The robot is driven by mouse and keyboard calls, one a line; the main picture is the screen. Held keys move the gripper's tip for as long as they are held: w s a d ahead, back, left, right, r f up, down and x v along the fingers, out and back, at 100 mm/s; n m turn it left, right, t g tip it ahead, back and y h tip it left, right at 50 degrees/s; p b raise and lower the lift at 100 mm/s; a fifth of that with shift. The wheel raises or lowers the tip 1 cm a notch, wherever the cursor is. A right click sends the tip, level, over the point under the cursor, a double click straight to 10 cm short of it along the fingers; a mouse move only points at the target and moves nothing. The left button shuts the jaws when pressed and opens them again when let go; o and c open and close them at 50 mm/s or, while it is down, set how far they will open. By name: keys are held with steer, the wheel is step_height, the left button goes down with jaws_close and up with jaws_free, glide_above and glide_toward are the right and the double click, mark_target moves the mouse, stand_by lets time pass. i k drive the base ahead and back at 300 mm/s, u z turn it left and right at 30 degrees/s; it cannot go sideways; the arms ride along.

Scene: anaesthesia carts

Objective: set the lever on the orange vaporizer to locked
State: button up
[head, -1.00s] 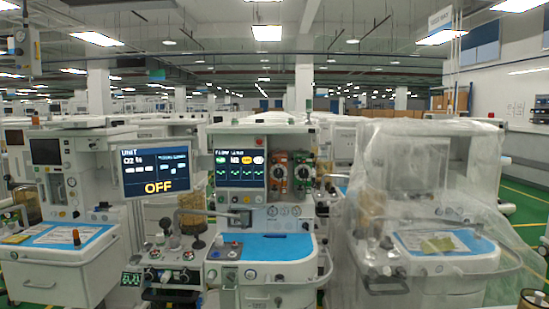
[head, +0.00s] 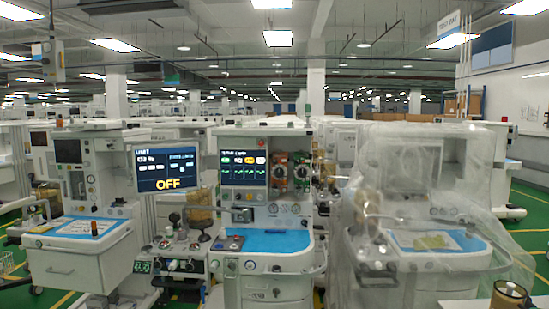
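The orange vaporizer (head: 280,172) is mounted on the front of the middle anaesthesia cart (head: 262,285), right of that cart's display. Its lever is too small to make out, so its position cannot be told. A second, darker vaporizer (head: 302,172) sits directly to its right. My gripper is not in view.
A screen reading OFF (head: 163,170) stands left of the middle cart. Another cart (head: 75,262) is at left, and a plastic-covered cart (head: 425,265) is close at right. A ceiling-hung unit (head: 52,60) is at upper left. Green floor (head: 528,215) shows at right.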

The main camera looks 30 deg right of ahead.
mark_target(283, 182)
steer(key=z, duration=0.85)
steer(key=i, duration=1.1)
steer(key=u, duration=4.6)
steer(key=i, duration=0.1)
steer(key=z, duration=2.7)
